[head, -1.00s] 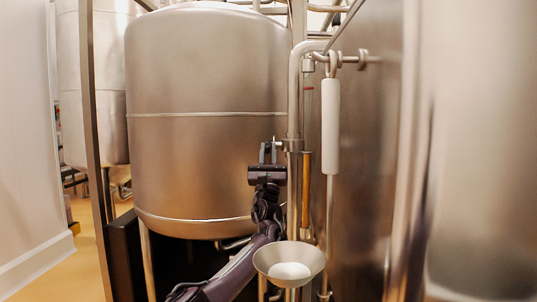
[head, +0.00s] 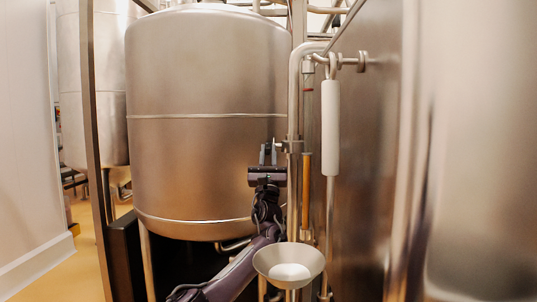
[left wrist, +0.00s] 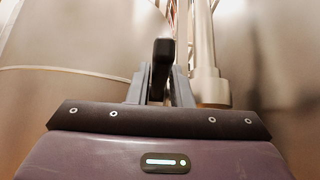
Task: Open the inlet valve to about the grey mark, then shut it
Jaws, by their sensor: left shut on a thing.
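My left gripper (head: 268,152) is raised beside the upright pipe, in front of the big steel vessel (head: 205,115). In the left wrist view its two fingers (left wrist: 160,88) are shut on a black valve handle (left wrist: 163,55). The valve body (head: 291,146) sits on the pipe just right of the fingers in the head view. It also shows as a steel fitting (left wrist: 210,88) in the left wrist view. The fingers partly hide the handle, and I cannot make out a grey mark. My right gripper is not in view.
A steel funnel (head: 262,262) with white powder in it stands below the valve. A tube with an orange-brown column (head: 305,190) and a small red mark (head: 308,90) runs right of the pipe. A white cylinder (head: 331,128) hangs farther right, by a steel wall.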

